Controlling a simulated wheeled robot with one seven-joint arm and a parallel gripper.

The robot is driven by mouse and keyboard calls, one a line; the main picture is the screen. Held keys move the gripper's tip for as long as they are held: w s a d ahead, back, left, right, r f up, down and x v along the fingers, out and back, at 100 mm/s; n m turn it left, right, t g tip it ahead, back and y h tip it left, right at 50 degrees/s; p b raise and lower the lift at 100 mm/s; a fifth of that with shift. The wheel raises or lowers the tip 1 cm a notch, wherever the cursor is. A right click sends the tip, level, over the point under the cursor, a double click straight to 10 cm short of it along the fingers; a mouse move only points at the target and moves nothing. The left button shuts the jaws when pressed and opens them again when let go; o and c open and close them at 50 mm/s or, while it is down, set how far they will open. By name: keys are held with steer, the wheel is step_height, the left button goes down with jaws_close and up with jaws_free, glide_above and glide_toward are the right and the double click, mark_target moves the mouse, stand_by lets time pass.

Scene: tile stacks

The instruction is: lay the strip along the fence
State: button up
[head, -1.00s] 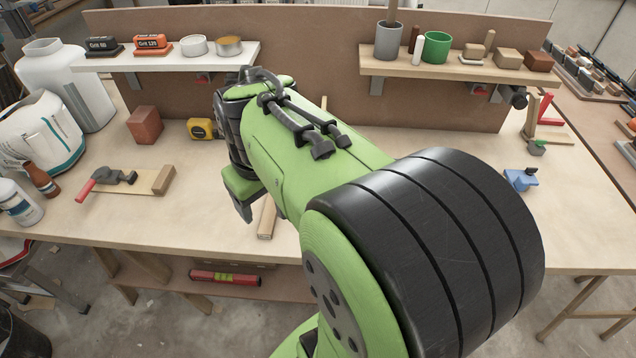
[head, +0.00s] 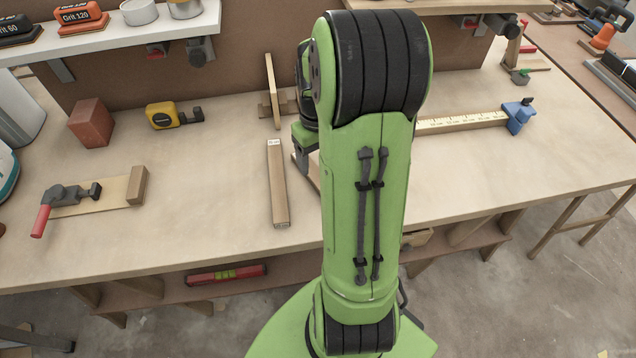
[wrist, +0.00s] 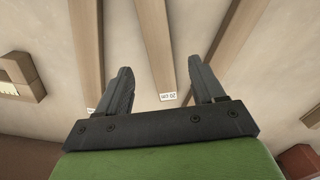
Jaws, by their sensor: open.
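A wooden strip (head: 278,190) with a white label at its far end lies on the bench, left of my arm. The edge of another piece shows just right of it, mostly hidden by my arm. In the wrist view three strips lie side by side: a left one (wrist: 86,45), a middle one (wrist: 161,45) labelled "20 cm", and a right one (wrist: 230,35). My gripper (wrist: 160,66) is open and empty, its fingers either side of the middle strip in the picture; the height gap is unclear. A rail with a scale (head: 460,122), apparently the fence, ends at a blue stop (head: 517,116).
An upright wooden piece (head: 270,95) stands behind the strips. A yellow tape measure (head: 166,115), a red-brown block (head: 91,122) and a clamp on a board (head: 95,195) lie to the left. Shelves overhang the back. The bench's right front is clear.

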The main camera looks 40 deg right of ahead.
step_height(320, 180, down, 6)
steer(key=b, duration=0.2)
steer(key=shift+f+b, duration=0.15)
steer(key=shift+b, duration=0.15)
steer(key=shift+c, duration=0.6)
jaws_close()
step_height(320, 180, up, 10)
steer(key=p, duration=0.4)
